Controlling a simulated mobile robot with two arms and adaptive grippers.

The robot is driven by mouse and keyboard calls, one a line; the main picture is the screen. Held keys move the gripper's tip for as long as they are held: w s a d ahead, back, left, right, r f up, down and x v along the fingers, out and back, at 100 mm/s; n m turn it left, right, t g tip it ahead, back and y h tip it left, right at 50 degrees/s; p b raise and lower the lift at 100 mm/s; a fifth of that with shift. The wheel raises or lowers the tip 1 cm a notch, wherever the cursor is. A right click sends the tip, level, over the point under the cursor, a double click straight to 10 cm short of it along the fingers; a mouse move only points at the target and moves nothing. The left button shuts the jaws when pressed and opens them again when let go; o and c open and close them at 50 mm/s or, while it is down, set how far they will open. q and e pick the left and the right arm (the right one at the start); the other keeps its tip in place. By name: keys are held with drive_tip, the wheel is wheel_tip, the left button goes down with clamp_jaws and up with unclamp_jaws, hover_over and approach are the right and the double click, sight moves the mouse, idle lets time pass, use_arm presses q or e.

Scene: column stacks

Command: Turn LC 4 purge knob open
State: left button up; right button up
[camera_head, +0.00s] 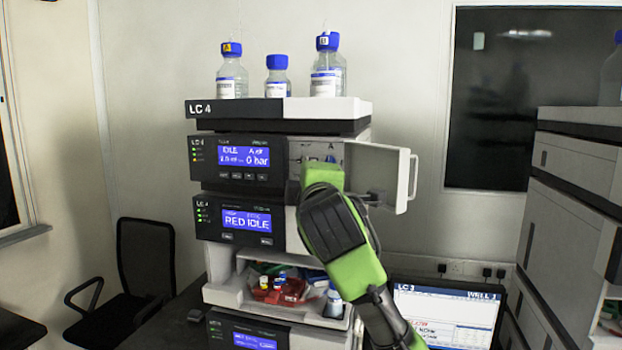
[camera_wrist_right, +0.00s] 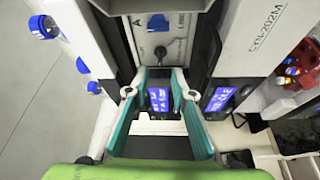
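The LC 4 stack (camera_head: 228,108) stands in the middle of the head view. Its upper module reads IDLE and 0 bar on a blue display (camera_head: 243,156), and the white door (camera_head: 403,180) at its right side stands open. My right gripper (camera_wrist_right: 160,76) reaches into this opening; its two teal-edged fingers are apart with nothing between the tips. In the right wrist view, a small dark knob (camera_wrist_right: 160,53) sits on the grey panel just beyond and between the fingertips, apart from them. A blue part (camera_wrist_right: 158,22) is farther up that panel. In the head view my right arm hides the knob. My left gripper is out of view.
Several blue-capped bottles (camera_head: 327,72) stand on top of the stack. A tray with small red and yellow items (camera_head: 277,290) is lower down.

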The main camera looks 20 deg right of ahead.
drive_tip(key=v, duration=0.3)
drive_tip(key=shift+s, duration=0.35)
